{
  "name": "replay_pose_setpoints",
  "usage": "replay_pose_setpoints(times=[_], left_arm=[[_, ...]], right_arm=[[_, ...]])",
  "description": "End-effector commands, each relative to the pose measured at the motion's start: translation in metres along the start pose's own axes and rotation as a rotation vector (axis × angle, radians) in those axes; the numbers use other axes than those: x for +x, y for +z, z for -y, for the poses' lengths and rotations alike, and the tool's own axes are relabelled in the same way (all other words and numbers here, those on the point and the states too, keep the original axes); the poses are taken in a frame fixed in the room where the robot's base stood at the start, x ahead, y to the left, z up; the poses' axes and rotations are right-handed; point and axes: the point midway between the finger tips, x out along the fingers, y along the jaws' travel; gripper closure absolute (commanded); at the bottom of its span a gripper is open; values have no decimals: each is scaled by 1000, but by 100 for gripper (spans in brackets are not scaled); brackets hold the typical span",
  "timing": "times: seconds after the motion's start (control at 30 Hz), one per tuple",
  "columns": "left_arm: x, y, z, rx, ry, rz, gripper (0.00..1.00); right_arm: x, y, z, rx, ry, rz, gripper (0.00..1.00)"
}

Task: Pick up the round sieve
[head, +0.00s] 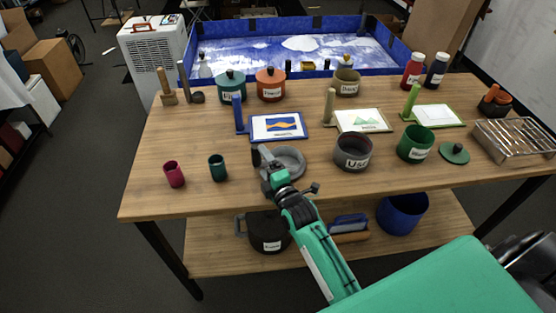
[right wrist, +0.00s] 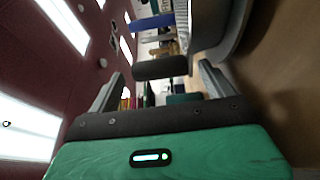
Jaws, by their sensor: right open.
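The round sieve (head: 290,160) is a grey, shallow ring on the front middle of the wooden table. What looks like its short dark handle (head: 256,157) is at its left side. My right gripper (head: 268,168) is at the near left edge of the sieve, by the handle. In the right wrist view, the dark handle (right wrist: 160,68) shows between and just beyond the open fingers (right wrist: 158,88), and a curved grey wall (right wrist: 215,30), probably the sieve's, is at the right. I cannot tell whether the fingers touch it. My left gripper is not in view.
A grey pot (head: 352,152) stands right of the sieve, a green pot (head: 415,144) farther right. A teal cup (head: 218,168) and a crimson cup (head: 174,174) stand left. A blue-framed screen (head: 278,127) lies behind. The table's front edge is clear at left.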

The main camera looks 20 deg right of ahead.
Motion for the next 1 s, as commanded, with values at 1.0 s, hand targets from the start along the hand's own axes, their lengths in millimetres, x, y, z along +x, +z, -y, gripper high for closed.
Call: replay_pose_setpoints(times=[1.0], left_arm=[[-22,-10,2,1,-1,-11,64]], right_arm=[[60,-4,2,1,0,0,35]])
